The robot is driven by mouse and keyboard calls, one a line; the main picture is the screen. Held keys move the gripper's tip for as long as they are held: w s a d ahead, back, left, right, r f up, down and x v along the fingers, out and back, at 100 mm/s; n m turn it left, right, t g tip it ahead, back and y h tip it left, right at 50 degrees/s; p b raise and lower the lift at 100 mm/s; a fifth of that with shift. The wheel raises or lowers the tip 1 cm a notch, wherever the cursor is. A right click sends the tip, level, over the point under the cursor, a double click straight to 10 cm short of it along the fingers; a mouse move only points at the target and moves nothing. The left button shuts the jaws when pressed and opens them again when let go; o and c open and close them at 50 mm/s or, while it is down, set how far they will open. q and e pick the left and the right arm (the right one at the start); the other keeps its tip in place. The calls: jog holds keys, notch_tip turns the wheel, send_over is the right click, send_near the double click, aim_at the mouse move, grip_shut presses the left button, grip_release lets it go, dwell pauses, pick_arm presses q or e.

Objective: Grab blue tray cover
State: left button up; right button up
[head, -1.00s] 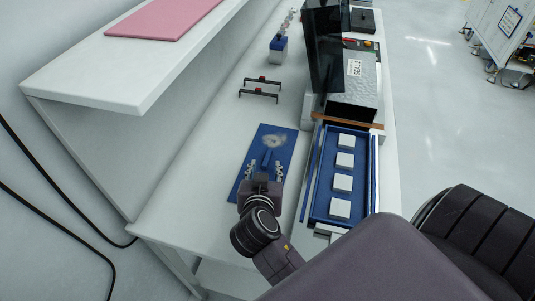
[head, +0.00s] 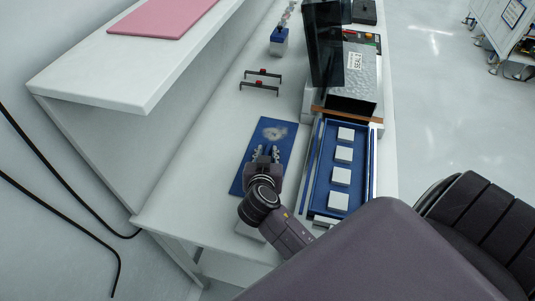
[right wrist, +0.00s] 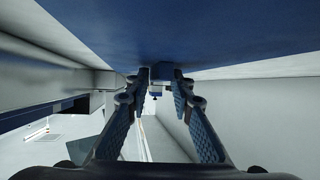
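The blue tray cover (head: 284,158) is a flat blue panel with a pale, worn-looking patch, lying on the white table left of the blue tray. My right gripper (head: 266,152) is over its middle, with a finger on each side of its small raised handle. The right wrist view shows the cover's blue surface (right wrist: 200,32) close along the top. There the fingertips (right wrist: 161,76) are close against the sides of a small blue block, which looks like the handle. The cover still looks flat on the table. My left gripper is not in view.
The blue tray (head: 315,196) with several white blocks stands just right of the cover. Two black bar handles (head: 261,82) lie behind it. A dark panel and a silver machine (head: 364,75) stand at the back right. A white shelf (head: 140,75) overhangs at left.

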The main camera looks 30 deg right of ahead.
grip_shut()
